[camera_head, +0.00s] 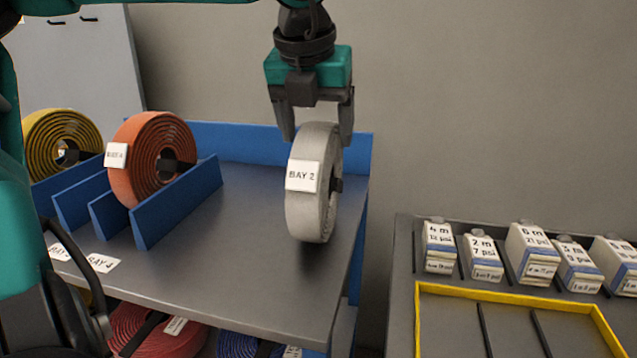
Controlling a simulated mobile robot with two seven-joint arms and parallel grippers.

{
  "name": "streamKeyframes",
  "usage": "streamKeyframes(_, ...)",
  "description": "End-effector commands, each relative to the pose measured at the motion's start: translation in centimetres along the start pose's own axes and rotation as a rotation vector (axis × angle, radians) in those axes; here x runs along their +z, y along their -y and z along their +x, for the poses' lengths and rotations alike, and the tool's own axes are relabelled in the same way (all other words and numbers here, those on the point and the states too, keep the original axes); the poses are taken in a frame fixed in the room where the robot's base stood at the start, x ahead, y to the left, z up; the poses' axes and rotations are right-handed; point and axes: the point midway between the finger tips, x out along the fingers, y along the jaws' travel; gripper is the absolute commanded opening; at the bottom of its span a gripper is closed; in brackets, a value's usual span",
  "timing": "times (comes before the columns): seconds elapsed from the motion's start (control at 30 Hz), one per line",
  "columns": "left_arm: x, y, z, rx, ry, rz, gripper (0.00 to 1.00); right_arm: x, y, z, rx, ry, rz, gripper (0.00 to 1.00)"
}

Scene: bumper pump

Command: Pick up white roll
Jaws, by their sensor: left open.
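The white roll (313,210) stands upright on the grey shelf top, near its right edge. It has a white label reading "BAY 2" and a dark strap at its middle. My left gripper (318,138) points down from above, with its two fingers on either side of the top of the roll. The fingers are open; I cannot tell whether either one touches the roll. My right gripper is not seen.
A yellow roll (62,135) and an orange roll (150,140) stand between blue dividers (178,205) at left. Red (150,335) and blue (236,346) rolls lie on a lower shelf. At right, several labelled boxes (530,255) stand behind a yellow-edged tray (510,295).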

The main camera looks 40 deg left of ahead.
Motion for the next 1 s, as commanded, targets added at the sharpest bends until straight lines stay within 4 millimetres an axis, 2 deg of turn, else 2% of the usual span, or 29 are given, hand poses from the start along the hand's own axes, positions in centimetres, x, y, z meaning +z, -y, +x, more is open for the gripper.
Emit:
streamKeyframes(0.1, 0.0, 0.1, 2.1, 0.001, -0.006, 0.002, 0.77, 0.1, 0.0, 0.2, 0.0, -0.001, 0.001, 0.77)
streamKeyframes(0.2, 0.0, 0.1, 3.4, 0.0, -0.004, 0.001, 0.77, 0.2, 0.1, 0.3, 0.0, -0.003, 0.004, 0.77)
streamKeyframes(0.33, 0.0, 0.1, 4.1, 0.0, -0.001, 0.0, 0.77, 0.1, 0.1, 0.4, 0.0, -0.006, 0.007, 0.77)
streamKeyframes(0.53, 0.1, 0.1, 4.1, -0.001, 0.0, 0.0, 0.77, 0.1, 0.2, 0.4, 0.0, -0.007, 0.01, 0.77)
streamKeyframes(1.0, 0.1, 0.1, 4.0, 0.0, 0.0, 0.0, 0.32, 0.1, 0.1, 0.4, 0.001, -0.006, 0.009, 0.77)
